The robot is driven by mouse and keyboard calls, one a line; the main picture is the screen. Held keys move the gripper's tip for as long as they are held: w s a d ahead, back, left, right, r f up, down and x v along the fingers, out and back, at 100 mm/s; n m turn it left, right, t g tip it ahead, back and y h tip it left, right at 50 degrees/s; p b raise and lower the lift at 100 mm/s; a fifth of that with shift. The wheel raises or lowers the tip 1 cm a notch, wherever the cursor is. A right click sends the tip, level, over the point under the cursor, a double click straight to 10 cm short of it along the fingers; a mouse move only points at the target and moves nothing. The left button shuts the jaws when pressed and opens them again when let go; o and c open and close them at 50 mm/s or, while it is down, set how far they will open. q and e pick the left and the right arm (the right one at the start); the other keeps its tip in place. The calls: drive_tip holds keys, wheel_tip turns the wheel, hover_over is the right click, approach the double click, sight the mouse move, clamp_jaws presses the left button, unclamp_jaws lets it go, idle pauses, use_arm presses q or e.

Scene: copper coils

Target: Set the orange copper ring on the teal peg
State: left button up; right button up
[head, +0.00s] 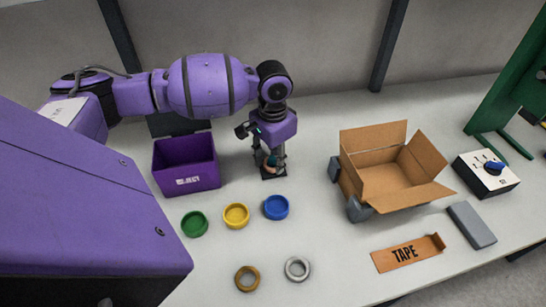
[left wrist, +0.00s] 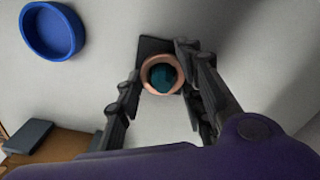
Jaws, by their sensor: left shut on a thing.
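The orange copper ring (left wrist: 148,76) is between the fingers of my left gripper (left wrist: 160,78), which is shut on it. The teal peg (left wrist: 164,78) shows through the ring's hole, so the two line up in the left wrist view. How far down the peg the ring sits I cannot tell. The peg's dark square base (left wrist: 154,47) lies under them on the table. In the head view my left gripper (head: 270,160) points down over the base (head: 273,174), right of the purple bin, and its fingers partly hide the ring. My right gripper is not in view.
A purple bin (head: 186,178) stands left of the gripper. Green (head: 194,224), yellow (head: 236,216) and blue (head: 276,207) round dishes lie in front. Brown (head: 247,279) and silver (head: 297,269) rings lie nearer. An open cardboard box (head: 385,180) stands to the right.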

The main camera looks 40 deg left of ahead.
use_arm(q)
drive_tip(key=shift+f, duration=0.15)
drive_tip(key=o, duration=1)
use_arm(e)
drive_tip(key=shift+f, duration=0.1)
use_arm(q)
wheel_tip(320, 180, up, 4)
drive_tip(key=p, duration=0.2)
drive_tip(key=shift+p, duration=0.3)
drive_tip(key=shift+r+p, duration=0.85)
drive_tip(key=shift+r, duration=0.45)
drive_tip(key=shift+r+p, duration=0.85)
drive_tip(key=shift+r, duration=0.75)
drive_tip(key=shift+r+p, duration=0.35)
drive_tip(key=shift+r, duration=0.3)
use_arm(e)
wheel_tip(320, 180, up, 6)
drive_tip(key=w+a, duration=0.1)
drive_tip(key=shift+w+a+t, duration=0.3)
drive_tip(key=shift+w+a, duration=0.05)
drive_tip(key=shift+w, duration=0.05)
